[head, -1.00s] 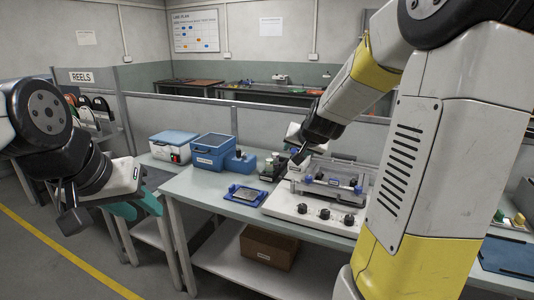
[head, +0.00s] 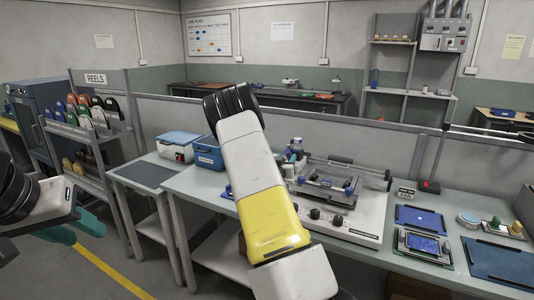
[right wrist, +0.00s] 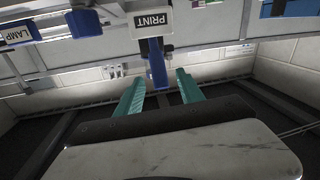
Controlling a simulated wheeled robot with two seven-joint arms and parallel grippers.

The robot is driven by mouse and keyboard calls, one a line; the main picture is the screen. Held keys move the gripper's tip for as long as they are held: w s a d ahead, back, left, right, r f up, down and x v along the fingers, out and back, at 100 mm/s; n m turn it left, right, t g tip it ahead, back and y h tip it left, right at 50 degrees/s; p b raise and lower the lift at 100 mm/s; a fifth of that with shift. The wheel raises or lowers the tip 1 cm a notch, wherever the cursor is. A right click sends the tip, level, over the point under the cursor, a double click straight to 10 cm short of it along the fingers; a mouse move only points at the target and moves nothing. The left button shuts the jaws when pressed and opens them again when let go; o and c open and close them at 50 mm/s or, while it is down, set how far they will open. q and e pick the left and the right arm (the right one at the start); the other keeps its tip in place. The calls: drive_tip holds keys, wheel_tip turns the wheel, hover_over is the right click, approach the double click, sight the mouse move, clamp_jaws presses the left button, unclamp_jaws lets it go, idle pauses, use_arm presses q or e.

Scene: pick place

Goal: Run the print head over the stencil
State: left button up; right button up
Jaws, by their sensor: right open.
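The stencil printer (head: 340,215) is a pale machine with black knobs on its front, on the bench right of my right arm. A grey frame with blue parts, seemingly the print head (head: 325,187), sits on top. I cannot make out the stencil.
A blue part labelled LAMP (right wrist: 20,33) is left of the handle. Blue boxes (head: 208,153) stand left of the printer. A small screen device (head: 423,245), blue tray (head: 420,219) and dark blue mat (head: 500,262) lie to its right. A low partition runs behind the bench.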

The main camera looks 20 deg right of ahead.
drive_tip(key=x, duration=0.7)
drive_tip(key=shift+d, duration=0.15)
drive_tip(key=shift+c, duration=0.3)
clamp_jaws()
idle(1.0)
